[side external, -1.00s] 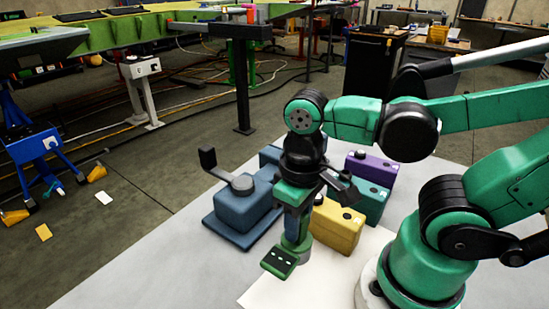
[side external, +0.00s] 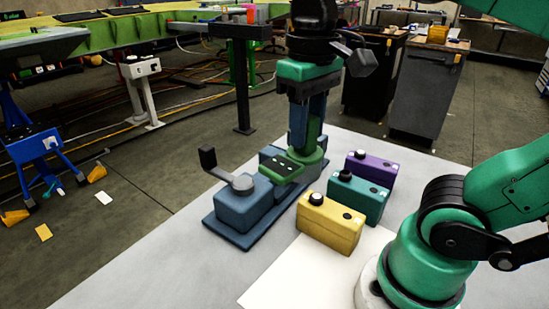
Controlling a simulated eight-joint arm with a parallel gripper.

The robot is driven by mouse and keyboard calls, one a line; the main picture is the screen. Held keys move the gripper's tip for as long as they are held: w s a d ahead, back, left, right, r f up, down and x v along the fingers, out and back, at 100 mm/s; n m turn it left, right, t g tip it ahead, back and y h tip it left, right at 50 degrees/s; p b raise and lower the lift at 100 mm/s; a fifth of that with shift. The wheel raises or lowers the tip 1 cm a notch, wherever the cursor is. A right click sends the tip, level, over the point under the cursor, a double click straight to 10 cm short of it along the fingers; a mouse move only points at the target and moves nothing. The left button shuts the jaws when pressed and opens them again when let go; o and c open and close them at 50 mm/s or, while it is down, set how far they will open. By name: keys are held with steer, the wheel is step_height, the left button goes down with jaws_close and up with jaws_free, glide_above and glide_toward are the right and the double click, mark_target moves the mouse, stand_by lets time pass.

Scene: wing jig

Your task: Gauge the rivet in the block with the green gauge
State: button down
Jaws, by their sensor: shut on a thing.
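The green gauge (side external: 283,167) has a round body and a flat tab with small dark marks. My gripper (side external: 305,122) points down and is shut on the gauge, holding it upright. The gauge's lower end is over or beside the back part of the dark blue block (side external: 272,157); I cannot tell if they touch. The block's front part (side external: 243,203) has a grey crank arm with a black handle, and both parts stand on a blue base plate. The rivet cannot be made out; the gauge and my gripper cover part of the block.
Yellow (side external: 331,224), teal (side external: 357,199) and purple (side external: 371,169) boxes with knobs on top stand in a row to the right of the blue block. A white sheet (side external: 315,276) lies in front, bare. The grey tabletop (side external: 140,275) is clear at front left.

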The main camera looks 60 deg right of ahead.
steer(key=shift+w+d+f+m, duration=0.1)
steer(key=shift+d+f+m, duration=0.5)
steer(key=shift+d+f, duration=0.7)
steer(key=shift+w+d+f+m, duration=0.1)
steer(key=shift+d+f+m, duration=0.5)
steer(key=shift+d+f, duration=0.65)
steer(key=shift+w+d+f+m, duration=0.1)
steer(key=shift+d+f+m, duration=0.7)
steer(key=shift+f, duration=0.8)
steer(key=shift+d+f, duration=0.1)
steer(key=shift+d, duration=0.05)
steer(key=shift+f, duration=1.35)
step_height(320, 180, up, 5)
steer(key=shift+r, duration=0.1)
